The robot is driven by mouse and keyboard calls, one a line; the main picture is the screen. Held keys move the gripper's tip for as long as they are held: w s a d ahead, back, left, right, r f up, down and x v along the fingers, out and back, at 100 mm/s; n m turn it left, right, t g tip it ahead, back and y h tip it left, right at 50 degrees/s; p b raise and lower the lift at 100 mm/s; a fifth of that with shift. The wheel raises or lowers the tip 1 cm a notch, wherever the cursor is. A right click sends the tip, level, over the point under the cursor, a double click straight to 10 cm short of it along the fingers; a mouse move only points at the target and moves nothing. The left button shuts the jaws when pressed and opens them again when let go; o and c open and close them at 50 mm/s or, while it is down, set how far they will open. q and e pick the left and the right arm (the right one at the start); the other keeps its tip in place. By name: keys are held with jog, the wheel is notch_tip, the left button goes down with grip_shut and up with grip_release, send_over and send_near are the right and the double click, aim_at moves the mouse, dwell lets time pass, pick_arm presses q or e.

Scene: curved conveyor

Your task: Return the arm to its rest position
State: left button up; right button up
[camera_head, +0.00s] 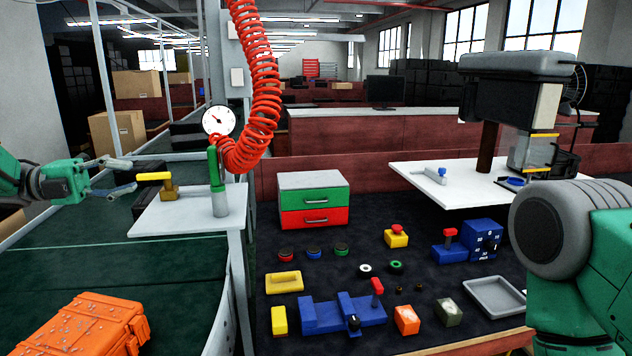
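My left arm comes in from the left edge with a green wrist. Its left gripper (133,174) is open and empty, with its two fingers apart. It is in the air over the dark green conveyor, just left of the small white stand (190,217) in the picture. My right arm shows at the right edge only as a large grey joint and green links. Its gripper is outside the view.
A yellow-handled tool (168,187) and a green-and-grey cylinder (219,190) stand on the stand, near the fingers. An orange case (85,325) lies on the conveyor (180,265). A dark table (350,220) holds a drawer box (313,202) and several small parts.

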pick_arm(q)
jog(key=w+d+f+n+t+y, duration=0.2)
jog(key=f+n+t, duration=0.2)
jog(key=f+n, duration=0.2)
jog(key=w+d+f+n+t+y, duration=0.1)
jog(key=w+f+n+t, duration=0.1)
jog(key=f+n+t, duration=0.4)
jog(key=s+d+f+n+y, duration=0.1)
jog(key=s+f+n+y, duration=0.2)
jog(key=f, duration=0.4)
jog(key=s+d+f+n+g+y, duration=0.1)
jog(key=f+n+y, duration=0.25)
jog(key=f, duration=0.25)
jog(key=s+d+f+n+y, duration=0.1)
jog(key=s+f+n+y, duration=0.15)
jog(key=f+n, duration=0.35)
jog(key=s+d+f+n+g+y, duration=0.1)
jog(key=s+f+n+g+y, duration=0.3)
jog(key=s+f, duration=0.95)
jog(key=s+f+n+g+y, duration=0.3)
jog(key=s+g, duration=0.5)
jog(key=s, duration=1.6)
notch_tip(320, 180, down, 9)
jog(key=n+h+b, duration=0.1)
jog(key=b, duration=0.9)
jog(key=shift+s+f+b, duration=0.2)
jog(key=shift+b, duration=0.2)
pick_arm(e)
notch_tip(320, 180, down, 11)
jog(key=shift+w, duration=0.2)
